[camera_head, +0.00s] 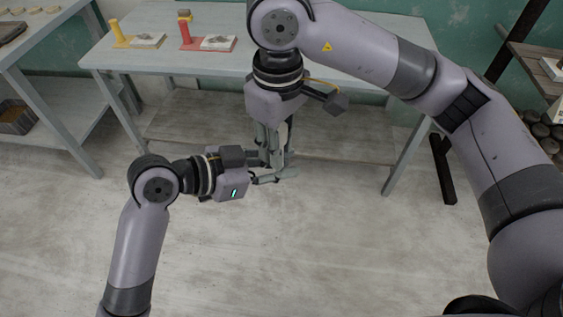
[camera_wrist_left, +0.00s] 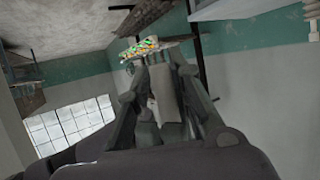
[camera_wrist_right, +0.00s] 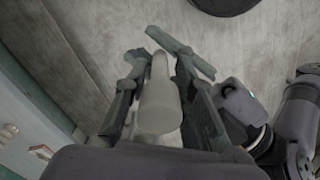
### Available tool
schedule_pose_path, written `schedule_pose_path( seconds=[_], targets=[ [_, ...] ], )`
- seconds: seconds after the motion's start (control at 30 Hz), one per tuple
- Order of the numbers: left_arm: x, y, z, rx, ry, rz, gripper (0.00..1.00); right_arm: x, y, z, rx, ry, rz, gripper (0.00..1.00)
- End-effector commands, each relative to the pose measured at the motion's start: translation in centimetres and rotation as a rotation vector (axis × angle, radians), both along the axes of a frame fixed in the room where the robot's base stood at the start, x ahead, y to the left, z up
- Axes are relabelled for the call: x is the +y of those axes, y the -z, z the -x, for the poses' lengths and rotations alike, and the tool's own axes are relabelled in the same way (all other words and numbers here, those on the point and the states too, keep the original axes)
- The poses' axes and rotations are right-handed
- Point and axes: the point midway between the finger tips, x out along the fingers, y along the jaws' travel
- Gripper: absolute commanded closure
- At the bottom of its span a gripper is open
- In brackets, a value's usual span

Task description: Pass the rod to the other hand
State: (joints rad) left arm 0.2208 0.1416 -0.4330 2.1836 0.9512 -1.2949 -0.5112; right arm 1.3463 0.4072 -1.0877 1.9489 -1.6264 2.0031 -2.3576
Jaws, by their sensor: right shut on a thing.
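The rod (camera_wrist_right: 160,100) is a pale, smooth cylinder. In the right wrist view it lies lengthwise between the fingers of my right gripper (camera_wrist_right: 158,62), which is shut on it. In the head view my right gripper (camera_head: 272,145) points down from above, and its fingers and arm hide most of the rod. My left gripper (camera_head: 268,167) comes in level from the left, with its fingers spread apart around the lower end of the right gripper's fingers. The left wrist view shows my left gripper (camera_wrist_left: 160,72) close up, with a grey shape between its fingers.
A pale table (camera_head: 215,65) stands behind the grippers, holding a yellow stand (camera_head: 120,42) and a red stand (camera_head: 188,40). Another table (camera_head: 35,40) is at the left and a wooden shelf (camera_head: 540,62) at the right. The floor in front is clear.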

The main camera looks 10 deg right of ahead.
Motion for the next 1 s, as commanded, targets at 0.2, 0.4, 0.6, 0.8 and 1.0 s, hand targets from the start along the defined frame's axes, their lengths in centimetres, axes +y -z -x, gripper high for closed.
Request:
schedule_pose_path(
  seconds=[0.2, 0.4, 0.6, 0.8, 1.0],
  targets=[
    [-0.02, -0.01, 0.07, 0.001, 0.002, 0.0, 0.97, 0.0, -0.02, -0.05, -0.001, 0.001, 0.0, 1.0],
    [-0.07, -0.04, 0.15, 0.001, 0.005, 0.001, 1.0, -0.02, -0.03, -0.12, -0.004, 0.003, 0.0, 1.0],
    [-0.09, -0.09, 0.18, 0.0, 0.005, 0.002, 1.0, -0.03, -0.04, -0.15, -0.004, 0.004, -0.001, 0.67],
    [-0.05, -0.06, 0.1, 0.0, 0.003, 0.002, 1.0, 0.0, -0.02, -0.08, -0.002, 0.002, -0.001, 0.54],
    [-0.02, -0.04, 0.04, 0.0, 0.001, 0.001, 1.0, 0.0, -0.01, -0.04, -0.001, 0.001, 0.0, 0.53]
  ],
)
